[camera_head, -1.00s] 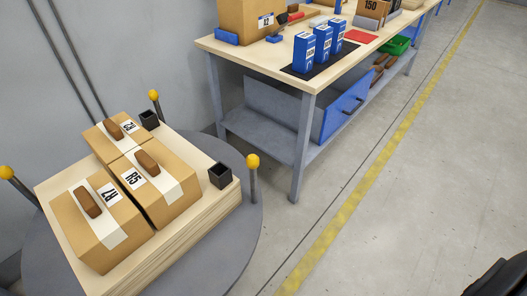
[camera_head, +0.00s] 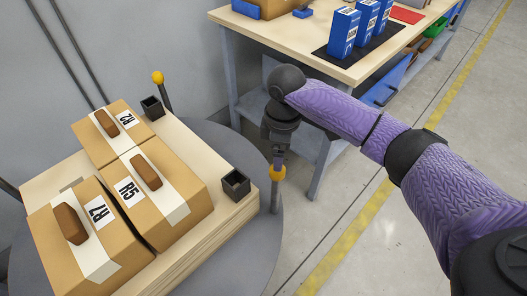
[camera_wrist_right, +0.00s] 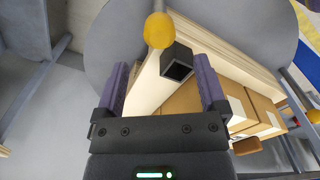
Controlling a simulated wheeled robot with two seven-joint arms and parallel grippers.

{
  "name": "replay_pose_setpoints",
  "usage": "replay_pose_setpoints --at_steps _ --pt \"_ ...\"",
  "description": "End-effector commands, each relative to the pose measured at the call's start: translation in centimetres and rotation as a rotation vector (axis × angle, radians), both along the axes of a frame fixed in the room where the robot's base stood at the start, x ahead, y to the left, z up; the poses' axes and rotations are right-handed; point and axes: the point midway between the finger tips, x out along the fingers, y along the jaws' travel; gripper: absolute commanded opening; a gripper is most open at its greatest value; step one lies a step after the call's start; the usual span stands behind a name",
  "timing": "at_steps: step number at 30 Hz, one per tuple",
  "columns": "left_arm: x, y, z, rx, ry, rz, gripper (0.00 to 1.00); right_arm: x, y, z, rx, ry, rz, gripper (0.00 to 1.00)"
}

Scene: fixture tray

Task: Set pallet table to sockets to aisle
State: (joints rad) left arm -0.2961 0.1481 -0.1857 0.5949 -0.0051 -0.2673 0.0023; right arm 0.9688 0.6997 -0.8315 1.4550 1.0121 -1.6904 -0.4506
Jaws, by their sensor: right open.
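The pallet table is a round grey turntable (camera_head: 262,215) bearing a layered light wooden pallet (camera_head: 222,215). Two black square sockets (camera_head: 152,107) (camera_head: 235,183) stand on the pallet's right side, facing the workbench and aisle. Grey posts with yellow knobs (camera_head: 157,78) (camera_head: 277,172) rise at the table's rim. My right gripper (camera_head: 279,155) points down just above the near-right knob. In the right wrist view, its two purple fingers (camera_wrist_right: 162,72) are apart and empty, with the knob (camera_wrist_right: 158,30) and a socket (camera_wrist_right: 177,64) beyond them. My left gripper is not in view.
Several taped cardboard boxes (camera_head: 165,200) with brown blocks on top sit on the pallet. A workbench (camera_head: 290,38) with blue cartons (camera_head: 343,32) stands behind my right arm. A yellow floor line (camera_head: 345,240) marks the aisle; the floor there is clear.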

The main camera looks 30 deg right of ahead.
Motion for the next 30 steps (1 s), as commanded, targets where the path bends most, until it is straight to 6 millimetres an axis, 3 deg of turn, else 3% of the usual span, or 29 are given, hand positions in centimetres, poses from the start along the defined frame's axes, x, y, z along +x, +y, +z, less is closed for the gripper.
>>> replay_pose_setpoints --at_steps 4,9,15,25,26,30 --pt "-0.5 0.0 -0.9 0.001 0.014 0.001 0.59 -0.2 0.0 -1.0 -0.006 0.012 0.017 0.91" --pt "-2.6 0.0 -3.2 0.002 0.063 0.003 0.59 -0.2 -0.1 -5.6 -0.006 0.015 0.014 0.91" --pt "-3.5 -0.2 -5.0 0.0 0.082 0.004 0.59 -0.2 -0.1 -9.1 -0.006 0.01 0.013 0.91" --pt "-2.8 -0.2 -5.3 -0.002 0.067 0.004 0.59 -0.2 -0.1 -9.5 -0.007 0.006 0.013 0.91" --pt "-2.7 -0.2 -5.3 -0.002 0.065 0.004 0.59 -0.2 -0.1 -9.5 -0.006 0.007 0.013 0.89" --pt "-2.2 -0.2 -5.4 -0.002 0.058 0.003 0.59 -0.2 0.0 -9.5 -0.005 0.006 0.013 0.59"
